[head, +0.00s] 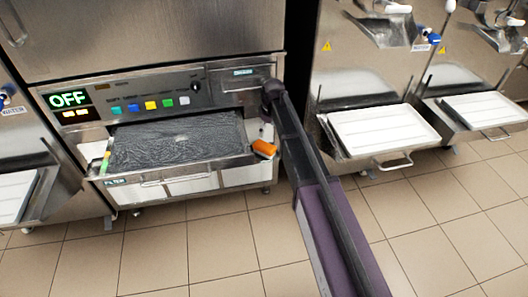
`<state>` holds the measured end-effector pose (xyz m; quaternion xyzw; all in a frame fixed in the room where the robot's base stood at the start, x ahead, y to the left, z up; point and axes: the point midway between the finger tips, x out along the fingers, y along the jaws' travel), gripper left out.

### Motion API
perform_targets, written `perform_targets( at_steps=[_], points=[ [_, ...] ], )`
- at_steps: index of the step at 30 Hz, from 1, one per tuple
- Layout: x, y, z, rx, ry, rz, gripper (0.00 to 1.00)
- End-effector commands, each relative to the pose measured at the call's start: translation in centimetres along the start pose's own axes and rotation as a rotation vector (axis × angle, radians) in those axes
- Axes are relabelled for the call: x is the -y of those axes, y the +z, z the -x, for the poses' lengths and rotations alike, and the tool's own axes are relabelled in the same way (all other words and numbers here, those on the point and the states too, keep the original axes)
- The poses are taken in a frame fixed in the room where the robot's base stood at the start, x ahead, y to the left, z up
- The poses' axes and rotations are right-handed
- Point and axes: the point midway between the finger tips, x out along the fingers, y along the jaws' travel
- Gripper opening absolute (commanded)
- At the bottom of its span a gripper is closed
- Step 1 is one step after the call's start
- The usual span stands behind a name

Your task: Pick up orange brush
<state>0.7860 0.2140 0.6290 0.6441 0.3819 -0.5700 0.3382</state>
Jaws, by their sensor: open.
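An orange object (264,148), most likely the orange brush, is at the right front corner of the machine's open tray, just left of my arm. A small whitish part shows right above it; I cannot tell if it belongs to the brush. My dark and purple arm rises from the bottom right toward the machine's panel and passes close to the right of the orange object in the picture. My gripper cannot be made out; the far end of the arm shows only a dark joint.
The open tray (245,158) holds a dark, wrinkled surface. The control panel display (68,99) reads OFF. White trays (384,128) jut from machines at right. The tiled floor (215,235) in front is clear.

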Motion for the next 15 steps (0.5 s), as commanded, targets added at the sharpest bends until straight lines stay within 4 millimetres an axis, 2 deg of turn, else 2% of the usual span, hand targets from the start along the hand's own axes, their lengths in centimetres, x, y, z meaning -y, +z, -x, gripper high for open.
perform_targets(
  at_steps=[1,15],
  points=[
    [0.0,0.0,-0.8,0.0,0.0,0.0,1.0],
    [-0.1,0.1,-4.4,0.0,0.0,-0.001,1.0]
  ],
)
